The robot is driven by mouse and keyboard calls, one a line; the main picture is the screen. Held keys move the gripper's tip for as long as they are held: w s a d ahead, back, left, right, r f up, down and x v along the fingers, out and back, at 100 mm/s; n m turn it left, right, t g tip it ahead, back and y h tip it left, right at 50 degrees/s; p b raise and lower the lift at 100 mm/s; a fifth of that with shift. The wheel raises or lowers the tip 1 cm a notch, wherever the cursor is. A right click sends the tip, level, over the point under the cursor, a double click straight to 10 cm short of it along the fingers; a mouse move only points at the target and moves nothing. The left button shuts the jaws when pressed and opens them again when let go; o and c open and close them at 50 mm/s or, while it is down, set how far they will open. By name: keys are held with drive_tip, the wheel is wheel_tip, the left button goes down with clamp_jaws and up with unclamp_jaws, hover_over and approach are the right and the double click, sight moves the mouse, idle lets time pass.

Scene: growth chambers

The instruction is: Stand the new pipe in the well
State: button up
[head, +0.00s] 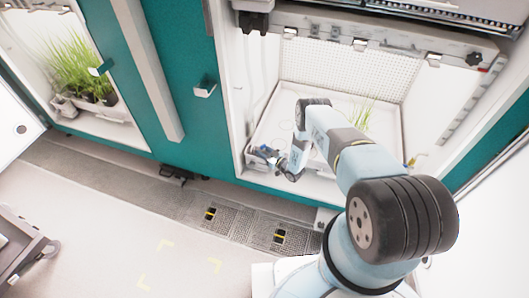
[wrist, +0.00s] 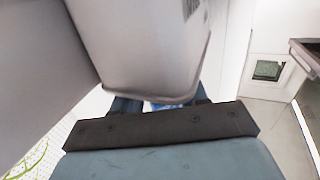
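My gripper (head: 266,153) is at the front left edge of the open chamber's white tray (head: 258,172), at the end of my bent arm. In the wrist view its dark palm bar and blue fingers (wrist: 160,105) show at the lower middle. A large pale grey body with a rounded lower edge (wrist: 150,60) covers most of the space ahead of the fingers; I cannot tell what it is. A small blue and white patch shows between the fingers, too little to name. I cannot make out the pipe. Faint round outlines show on the tray floor; I cannot tell which is the well.
A thin green plant (head: 362,117) stands in the tray, partly behind my arm. A second chamber at the left holds denser potted grass (head: 78,68). Teal walls (head: 196,60) flank the open chamber. A grey cart (head: 22,250) stands at the lower left. The floor between is clear.

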drive_tip(key=shift+o, duration=1)
drive_tip(key=shift+r, duration=0.1)
drive_tip(key=v, duration=1.2)
